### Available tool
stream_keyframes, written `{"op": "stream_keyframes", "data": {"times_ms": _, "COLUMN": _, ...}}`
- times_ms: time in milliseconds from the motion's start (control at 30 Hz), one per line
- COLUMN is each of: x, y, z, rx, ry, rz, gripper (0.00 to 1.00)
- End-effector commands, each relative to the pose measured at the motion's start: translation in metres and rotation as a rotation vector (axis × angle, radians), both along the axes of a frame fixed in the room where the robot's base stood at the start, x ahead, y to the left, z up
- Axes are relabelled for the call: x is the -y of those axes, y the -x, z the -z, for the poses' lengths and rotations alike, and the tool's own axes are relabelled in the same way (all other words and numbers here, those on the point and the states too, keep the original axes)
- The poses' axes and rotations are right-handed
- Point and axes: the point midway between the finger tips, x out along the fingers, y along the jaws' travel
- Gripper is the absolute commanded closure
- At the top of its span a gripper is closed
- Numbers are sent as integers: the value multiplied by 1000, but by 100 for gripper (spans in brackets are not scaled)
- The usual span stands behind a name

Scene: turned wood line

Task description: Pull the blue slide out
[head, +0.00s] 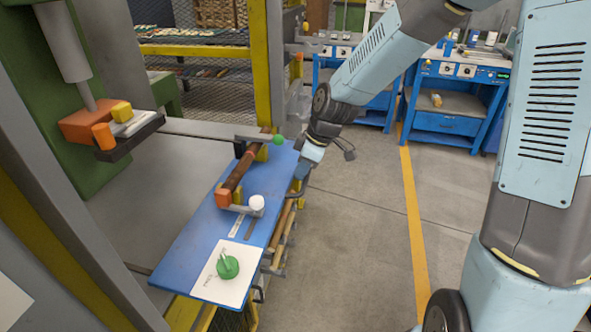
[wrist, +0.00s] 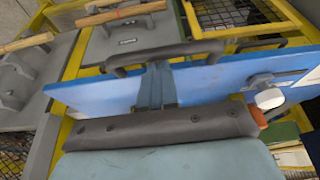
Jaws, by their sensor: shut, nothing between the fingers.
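The blue slide (head: 205,235) is a long flat blue board lying in front of the machine's grey table. It bears a turned wooden piece (head: 241,170) held between end clamps, and a white card with a green knob (head: 228,267). My gripper (head: 297,184) is at the board's right edge, by a dark handle. In the wrist view the blue slide (wrist: 205,82) runs across the picture. My gripper (wrist: 158,70) points at the dark bar handle (wrist: 190,49) with its fingers shut. Whether the fingertips touch the handle cannot be told.
A green machine (head: 90,150) with a grey ram stands at the left. A yellow post (head: 268,70) rises behind the board. Blue workbenches (head: 455,85) stand at the back. The grey floor on the right is clear.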

Motion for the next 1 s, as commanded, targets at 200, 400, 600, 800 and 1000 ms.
{"op": "stream_keyframes", "data": {"times_ms": 200, "x": 2, "y": -1, "z": 3, "rx": -12, "ry": 12, "rz": 9, "gripper": 100}}
{"op": "stream_keyframes", "data": {"times_ms": 400, "x": -20, "y": -5, "z": -1, "rx": -7, "ry": 8, "rz": 6, "gripper": 100}}
{"op": "stream_keyframes", "data": {"times_ms": 600, "x": -34, "y": -10, "z": -7, "rx": -1, "ry": 5, "rz": 10, "gripper": 100}}
{"op": "stream_keyframes", "data": {"times_ms": 800, "x": -25, "y": -10, "z": -27, "rx": 2, "ry": 3, "rz": 15, "gripper": 100}}
{"op": "stream_keyframes", "data": {"times_ms": 1000, "x": -16, "y": -9, "z": -51, "rx": 2, "ry": 3, "rz": 17, "gripper": 100}}
